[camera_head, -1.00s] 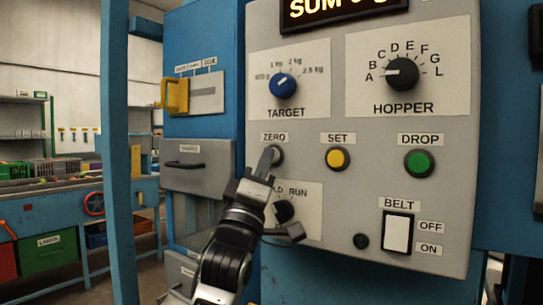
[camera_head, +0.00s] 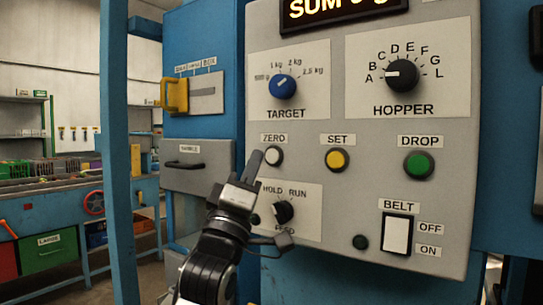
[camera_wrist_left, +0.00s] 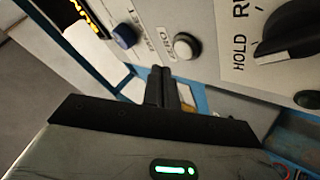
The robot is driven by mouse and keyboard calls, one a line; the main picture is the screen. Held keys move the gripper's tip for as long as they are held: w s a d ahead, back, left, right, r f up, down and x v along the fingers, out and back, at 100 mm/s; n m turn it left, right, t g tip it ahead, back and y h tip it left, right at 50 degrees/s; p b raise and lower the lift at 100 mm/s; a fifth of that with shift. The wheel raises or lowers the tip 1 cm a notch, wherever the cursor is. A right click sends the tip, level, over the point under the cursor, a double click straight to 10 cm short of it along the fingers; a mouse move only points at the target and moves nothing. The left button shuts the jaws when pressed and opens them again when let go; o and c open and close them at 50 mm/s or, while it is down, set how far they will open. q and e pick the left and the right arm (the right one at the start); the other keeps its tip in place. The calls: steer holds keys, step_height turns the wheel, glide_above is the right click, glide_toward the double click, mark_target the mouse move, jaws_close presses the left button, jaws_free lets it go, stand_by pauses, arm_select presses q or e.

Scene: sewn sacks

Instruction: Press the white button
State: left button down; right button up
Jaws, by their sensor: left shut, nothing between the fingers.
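The white button (camera_head: 273,156) sits under the ZERO label on the grey control panel (camera_head: 310,200). It also shows in the left wrist view (camera_wrist_left: 186,46), unobstructed, just beyond the fingertips. My left gripper (camera_head: 254,160) is shut and empty, with its fingertips just left of and slightly below the button in the head view. In the left wrist view the closed fingers (camera_wrist_left: 162,75) point toward the panel, a little to the left of the button and apart from it. My right gripper is not in view.
The yellow SET button (camera_head: 337,159) and green DROP button (camera_head: 419,164) are to the right. The HOLD/RUN knob (camera_head: 284,211) is below, close to my left gripper. A white BELT switch (camera_head: 397,233) is lower right. A blue post (camera_head: 118,150) stands at left.

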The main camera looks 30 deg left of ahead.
arm_select(q)
steer(key=s, duration=0.3)
steer(key=shift+s+a, duration=0.1)
steer(key=shift+a, duration=0.05)
stand_by(0.7)
steer(key=s+d+f+m+g+h, duration=0.1)
steer(key=d+f+m+g, duration=0.4)
steer(key=f, duration=1.1)
steer(key=s+f+m+g+h, duration=0.15)
steer(key=f+m+g, duration=0.45)
steer(key=f, duration=1)
steer(key=s+d+f+m+g, duration=0.2)
steer(key=s+f+g, duration=0.4)
steer(key=s+f, duration=0.35)
steer(key=s+d+f+m+g, duration=0.25)
steer(key=s+f+g, duration=0.35)
steer(key=s+f, duration=0.3)
steer(key=w+d+f+t+h, duration=0.2)
steer(key=w+d+t+h, duration=0.2)
steer(key=w+d+t, duration=0.1)
steer(key=shift+d+t, duration=0.65)
steer(key=shift+t, duration=0.35)
